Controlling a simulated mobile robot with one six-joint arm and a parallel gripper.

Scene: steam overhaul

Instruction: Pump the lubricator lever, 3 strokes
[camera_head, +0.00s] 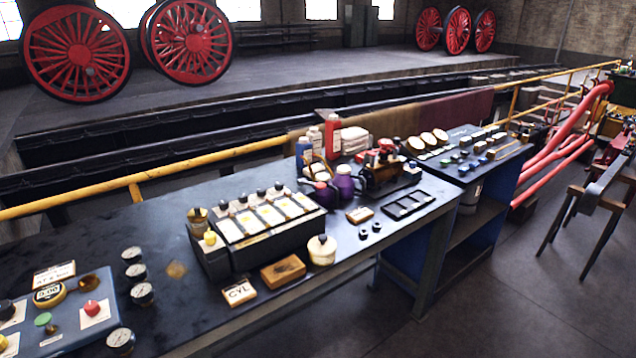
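A long black box (272,246) with several pale plates and dark knobs along its top stands on the dark bench. A brass-coloured cap and a yellow knob (210,238) sit at its left end. I cannot tell which of these is the lubricator, and no lever shows clearly. My gripper is not in view.
Several gauges and a button panel (70,318) are at left. Bottles (332,136) stand behind. A yellow rail (215,150) runs behind the bench (150,222); floor at front right is open.

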